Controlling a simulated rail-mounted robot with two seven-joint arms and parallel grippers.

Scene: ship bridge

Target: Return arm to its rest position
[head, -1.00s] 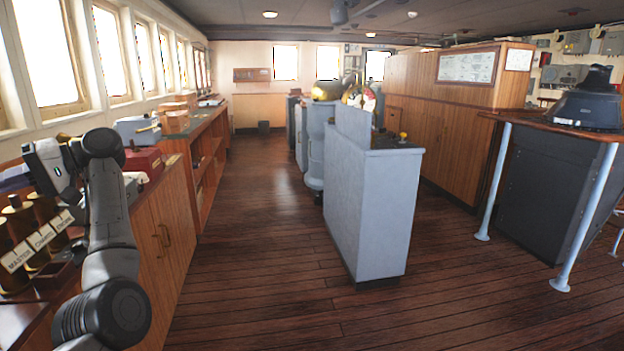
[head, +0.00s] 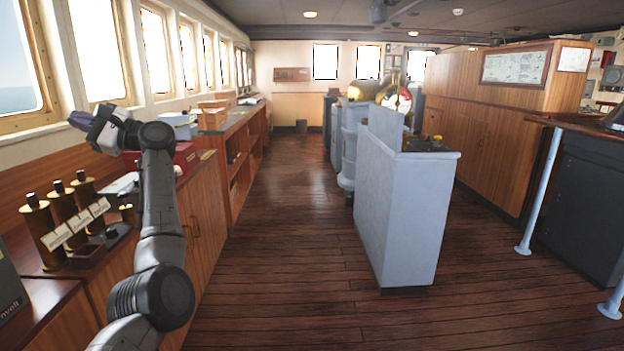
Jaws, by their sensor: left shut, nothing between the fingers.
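My left arm rises from the bottom left of the head view and bends at the top. My left gripper (head: 82,121) is at its end, pointing left toward the windows, above the side counter. Its dark fingers look closed, with nothing seen between them. It touches nothing that I can make out. My right arm and right gripper are not in the picture.
Several brass cylinders with labels (head: 62,215) stand on the wooden counter (head: 35,250) below the gripper. A red box (head: 184,155) and a grey-white box (head: 178,122) sit behind the arm. A grey console (head: 405,215) stands mid-room. The wooden floor (head: 290,240) between is clear.

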